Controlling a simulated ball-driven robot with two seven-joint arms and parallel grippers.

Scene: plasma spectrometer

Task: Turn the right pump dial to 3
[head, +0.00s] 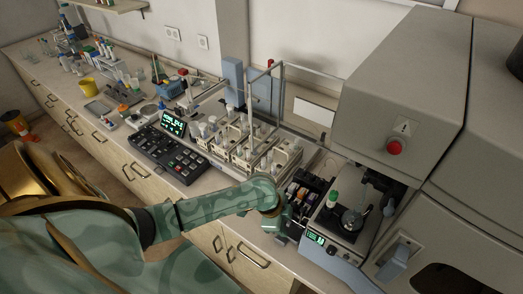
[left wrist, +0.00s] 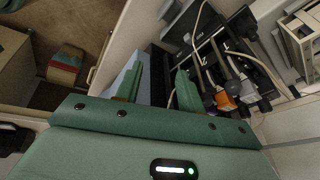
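My right gripper is in neither view.
A black block with coloured parts (head: 302,192) stands just behind my left gripper; it also shows in the left wrist view (left wrist: 232,90). Sample racks (head: 245,150) and a black keypad (head: 170,150) stand left. A large grey instrument (head: 405,85) rises at right.

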